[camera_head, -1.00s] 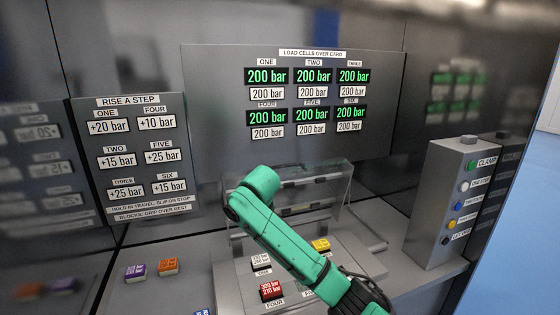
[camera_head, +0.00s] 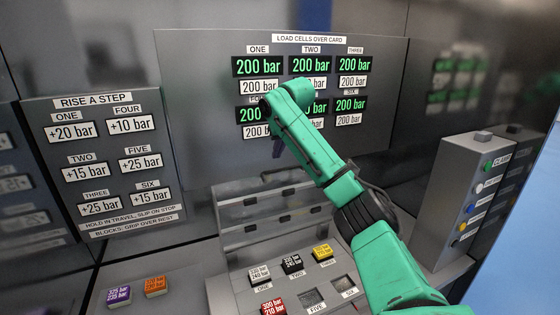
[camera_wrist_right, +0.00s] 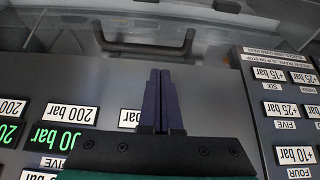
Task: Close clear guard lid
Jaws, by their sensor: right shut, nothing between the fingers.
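The clear guard lid (camera_head: 268,212) stands raised at the back of the block console (camera_head: 229,291) in the head view, see-through with dark fittings along it. Part of what looks like the lid (camera_wrist_right: 150,50) shows at the top of the right wrist view. My right gripper (camera_head: 278,148) is in front of the load cell panel, above the lid's top edge; the arm hides part of it. In the wrist view its two dark fingers (camera_wrist_right: 160,75) are together with nothing between them. I cannot tell whether they touch the lid. My left gripper is not in view.
The console holds a white block (camera_head: 259,274), a black block (camera_head: 292,264), a yellow block (camera_head: 322,252) and a red block (camera_head: 272,307). Purple (camera_head: 118,295) and orange (camera_head: 155,285) blocks lie to the left. A button box (camera_head: 462,195) stands at right.

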